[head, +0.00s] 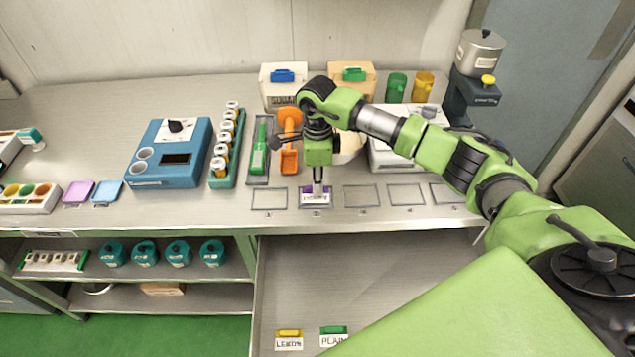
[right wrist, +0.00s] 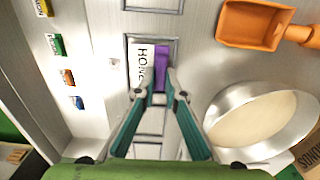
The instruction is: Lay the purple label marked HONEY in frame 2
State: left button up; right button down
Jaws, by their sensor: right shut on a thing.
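The HONEY label (right wrist: 142,62) is a white card with a purple strip (right wrist: 161,62). In the head view the label (head: 316,198) is at frame 2, second from the left in the row of outlined frames. In the right wrist view it lies over the outline of frame 2 (right wrist: 127,50), roughly lined up with it. Whether it touches the counter I cannot tell. My right gripper (right wrist: 158,92) is shut on the label's purple edge; in the head view the gripper (head: 318,186) points down over frame 2. My left gripper is not in view.
Empty frame 1 (head: 269,198) is to the left, empty frame 3 (head: 361,196) to the right. An orange scoop (head: 289,158) and a pan (right wrist: 262,115) stand behind. An open drawer (head: 300,265) below holds several labels, including LEMON (head: 289,341) and PLAIN (head: 333,337).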

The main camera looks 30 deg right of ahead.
jog(key=shift+f, duration=0.2)
dwell(0.6)
jog(key=c, duration=1.5)
grip_release()
jog(key=shift+o, duration=0.2)
jog(key=shift+r+p, duration=1.6)
jog(key=shift+r, duration=1.95)
